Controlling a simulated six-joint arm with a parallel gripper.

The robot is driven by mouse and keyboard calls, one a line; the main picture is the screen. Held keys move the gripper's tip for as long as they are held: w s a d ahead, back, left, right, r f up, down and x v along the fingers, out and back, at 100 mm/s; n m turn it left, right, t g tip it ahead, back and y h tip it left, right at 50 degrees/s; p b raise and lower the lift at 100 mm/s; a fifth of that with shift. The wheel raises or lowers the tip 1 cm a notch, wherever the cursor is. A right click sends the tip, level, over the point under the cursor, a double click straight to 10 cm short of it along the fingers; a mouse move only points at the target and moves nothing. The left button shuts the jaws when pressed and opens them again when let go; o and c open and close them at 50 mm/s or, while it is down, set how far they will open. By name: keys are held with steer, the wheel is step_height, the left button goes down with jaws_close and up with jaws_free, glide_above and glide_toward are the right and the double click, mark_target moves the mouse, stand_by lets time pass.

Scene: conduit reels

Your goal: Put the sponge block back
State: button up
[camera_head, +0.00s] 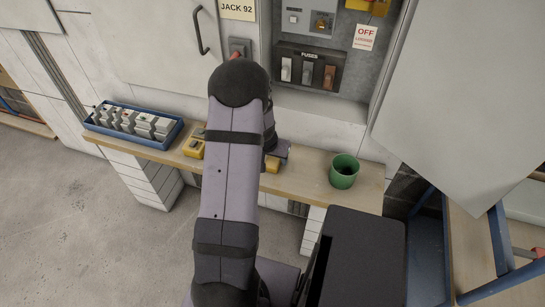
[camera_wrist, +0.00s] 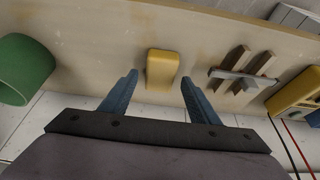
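The sponge block (camera_wrist: 162,68) is a small yellow block with rounded edges, lying on the wooden shelf (camera_wrist: 100,55). My gripper (camera_wrist: 159,78) is open and empty. In the wrist view its two blue fingers point towards the block, one to each side of it, with gaps; whether they are level with it in height I cannot tell. In the head view my arm hides most of this spot. A bit of yellow (camera_head: 272,164), likely the sponge block, shows beside my gripper.
A green cup (camera_head: 344,172) stands on the shelf to the right. Crossed wooden pieces (camera_wrist: 243,73) and a yellow device (camera_wrist: 298,97) with red and black leads lie on the block's other side. A blue tray (camera_head: 96,124) of pale blocks sits at the shelf's left end. A fuse panel (camera_head: 310,67) is behind.

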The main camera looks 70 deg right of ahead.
steer(key=shift+r, duration=0.15)
steer(key=p+v, duration=0.3)
steer(key=v, duration=0.9)
steer(key=shift+p, duration=0.3)
steer(key=w+a+r+n+t+y, duration=0.1)
steer(key=w+a+r+n+y, duration=0.15)
steer(key=w+a+n, duration=1)
steer(key=a+r+n+y, duration=0.1)
steer(key=a+n, duration=0.1)
steer(key=a, duration=1.3)
steer(key=w+a+r+n+g+y, duration=0.1)
steer(key=a+n, duration=0.2)
steer(key=a, duration=1.3)
steer(key=shift+w+a+r, duration=0.2)
steer(key=shift+r, duration=0.15)
steer(key=shift+n, duration=0.25)
